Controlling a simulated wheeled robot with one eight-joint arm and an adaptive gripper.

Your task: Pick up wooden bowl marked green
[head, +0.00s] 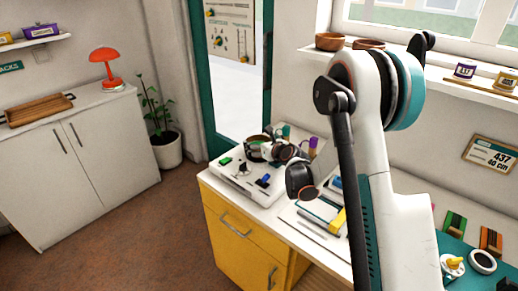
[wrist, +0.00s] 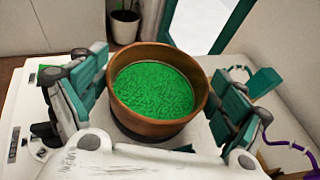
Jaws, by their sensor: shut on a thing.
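The wooden bowl (wrist: 138,124) is round and brown, filled with green grainy stuff (wrist: 155,88). In the wrist view it is upright between the teal-padded fingers of my gripper (wrist: 162,72), which is shut on it. In the head view the bowl (head: 255,151) is at the far end of the white worktop, partly hidden by my gripper (head: 268,147). I cannot tell whether its base is clear of the surface beneath.
A white board (head: 240,178) with small green and blue pieces lies beneath my gripper. Two more wooden bowls (head: 330,41) sit on the windowsill. A teal door frame (head: 204,85) stands behind the worktop.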

